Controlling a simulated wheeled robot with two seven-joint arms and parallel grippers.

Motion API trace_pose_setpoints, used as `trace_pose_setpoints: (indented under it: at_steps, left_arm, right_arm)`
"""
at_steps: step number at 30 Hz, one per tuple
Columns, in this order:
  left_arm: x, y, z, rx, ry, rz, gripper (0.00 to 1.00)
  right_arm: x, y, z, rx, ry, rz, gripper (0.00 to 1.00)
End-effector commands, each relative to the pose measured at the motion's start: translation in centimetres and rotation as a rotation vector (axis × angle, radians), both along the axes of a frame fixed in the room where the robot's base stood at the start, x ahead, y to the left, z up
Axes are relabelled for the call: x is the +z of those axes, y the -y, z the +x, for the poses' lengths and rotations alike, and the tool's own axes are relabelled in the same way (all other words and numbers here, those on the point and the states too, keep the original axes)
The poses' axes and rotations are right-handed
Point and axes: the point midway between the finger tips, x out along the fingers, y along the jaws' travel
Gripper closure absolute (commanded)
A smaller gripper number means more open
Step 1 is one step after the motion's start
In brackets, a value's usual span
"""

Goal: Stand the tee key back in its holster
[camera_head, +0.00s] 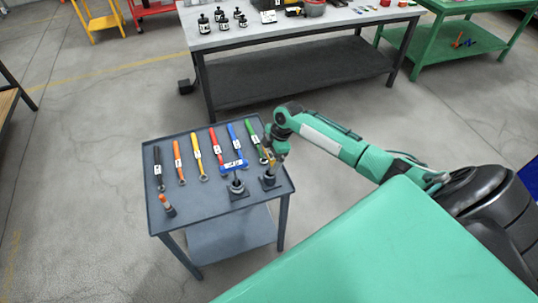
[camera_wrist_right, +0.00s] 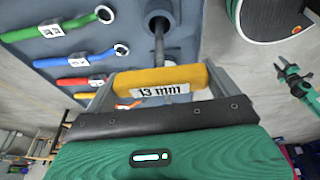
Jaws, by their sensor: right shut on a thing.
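The tee key has a yellow crossbar (camera_wrist_right: 166,80) labelled "13 mm". My right gripper (camera_head: 273,152) is shut on that crossbar, above the near right part of the grey cart. A black holster (camera_head: 269,181) on a square base stands just below the gripper. In the right wrist view, a dark round socket (camera_wrist_right: 158,25) shows beyond the crossbar. The key's shank is mostly hidden, and I cannot tell whether its tip is inside the holster. A small green arm end at the right of the wrist view looks like my left gripper (camera_wrist_right: 290,72); its jaws are too small to read.
The cart (camera_head: 214,209) also bears a blue tee key (camera_head: 234,166) standing in a neighbouring holster (camera_head: 238,188). A row of coloured wrenches lies behind. A small orange-topped piece (camera_head: 166,203) stands at the front left. A grey workbench (camera_head: 277,37) stands farther back.

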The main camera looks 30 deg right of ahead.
Motion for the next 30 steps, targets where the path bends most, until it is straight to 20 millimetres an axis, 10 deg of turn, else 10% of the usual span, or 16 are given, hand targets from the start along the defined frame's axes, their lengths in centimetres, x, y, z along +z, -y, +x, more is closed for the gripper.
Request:
trace_pose_setpoints:
  at_steps: [2,3,4,16,30]
  left_arm:
    - [0.0,0.0,0.0,0.000,0.000,0.000,0.55]
    - [0.0,0.0,0.0,0.000,0.000,0.000,0.55]
    - [0.0,0.0,0.0,0.000,0.000,0.000,0.55]
    - [-0.6,0.0,0.0,-0.001,0.000,0.000,0.55]
    - [-3.2,0.0,0.0,-0.001,0.000,0.000,0.55]
  right_arm:
    - [0.1,0.0,0.0,0.000,0.001,0.001,0.80]
    - [0.1,0.0,0.0,0.000,0.001,0.001,0.03]
    - [0.1,0.0,0.0,0.000,0.001,0.001,0.00]
    - [1.3,0.6,-0.1,-0.001,0.002,-0.002,0.00]
    - [10.7,3.5,-1.3,0.001,0.003,-0.003,0.00]
